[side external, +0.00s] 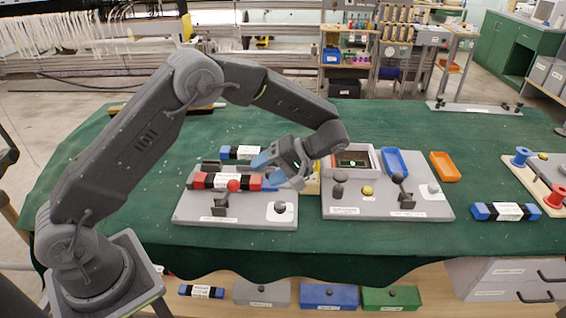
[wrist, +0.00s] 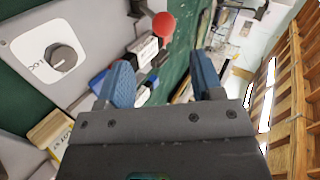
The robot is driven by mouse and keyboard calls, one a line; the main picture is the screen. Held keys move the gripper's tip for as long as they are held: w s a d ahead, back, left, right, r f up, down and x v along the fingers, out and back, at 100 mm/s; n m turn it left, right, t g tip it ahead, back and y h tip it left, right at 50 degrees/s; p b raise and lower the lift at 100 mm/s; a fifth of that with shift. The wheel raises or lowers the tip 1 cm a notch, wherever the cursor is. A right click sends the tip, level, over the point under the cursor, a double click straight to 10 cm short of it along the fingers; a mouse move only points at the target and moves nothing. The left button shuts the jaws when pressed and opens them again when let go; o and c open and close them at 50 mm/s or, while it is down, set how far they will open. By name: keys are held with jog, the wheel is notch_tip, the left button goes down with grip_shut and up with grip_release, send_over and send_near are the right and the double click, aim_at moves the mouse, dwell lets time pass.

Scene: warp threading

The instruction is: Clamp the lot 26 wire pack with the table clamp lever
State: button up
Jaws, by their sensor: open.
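A red-and-black wire pack with a white label (side external: 212,181) lies across the upright dark supports of the left grey plate. Its lot number is too small to read. A red ball (side external: 233,185), apparently the clamp lever's knob, shows in front of the pack; the lever's arm cannot be made out. The red ball also shows in the wrist view (wrist: 163,24), beyond my fingers. My gripper (side external: 268,171) is open, with blue fingers apart and nothing between them. It hangs just right of the pack, apart from the red ball.
A dark knob (side external: 280,207) sits on the left plate (side external: 245,216). A blue-and-black pack (side external: 240,152) lies behind it. The right plate (side external: 345,213) carries a pink-rimmed box and posts. Blue (side external: 396,162) and orange (side external: 445,167) trays stand further right. The green cloth's front is clear.

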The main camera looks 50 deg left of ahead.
jog(key=v, duration=0.4)
jog(key=shift+w+d+r, duration=0.2)
jog(key=shift+w, duration=0.05)
jog(key=s+a+r+m+t+h, duration=0.1)
jog(key=s+r+m+t+h, duration=0.4)
jog(key=s+r, duration=0.6)
jog(key=s+d+r+m+t+h, duration=0.1)
jog(key=s+m+t+h, duration=0.2)
jog(key=s, duration=0.9)
jog(key=shift+d+r+m+t, duration=0.25)
jog(key=shift+m+t, duration=1.25)
jog(key=shift+t, duration=1.4)
